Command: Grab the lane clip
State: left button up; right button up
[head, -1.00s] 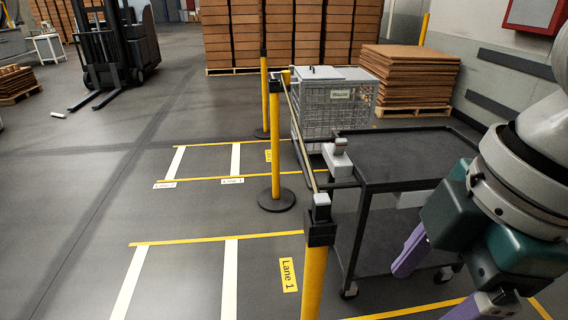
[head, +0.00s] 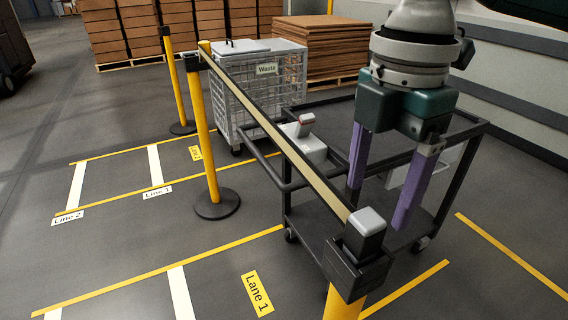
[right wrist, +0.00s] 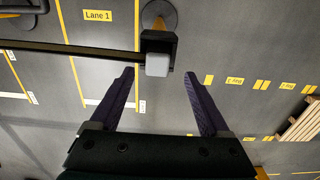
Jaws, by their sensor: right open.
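The lane clip (head: 368,222) is a light grey block at the near end of the belt (head: 275,130), on the black head of the front yellow post (head: 345,305). In the right wrist view the clip (right wrist: 157,64) lies between the fingertips in the picture, with the belt running off to the left. My right gripper (head: 378,210) points down with its two purple fingers apart and empty. In the head view it appears just behind and above the clip; I cannot tell the exact gap. My left gripper is not in view.
A black cart (head: 466,135) stands right beside the belt, with a white box with a red-grey top (head: 303,137) at its left end. Another yellow post (head: 205,130) and a wire Waste cage (head: 290,80) stand behind. Floor on the left is clear.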

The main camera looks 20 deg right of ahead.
aim_at(369, 217)
notch_tip(369, 217, down, 6)
jog(key=shift+w+r, duration=0.1)
jog(key=shift+w, duration=0.05)
grip_shut()
dwell(0.7)
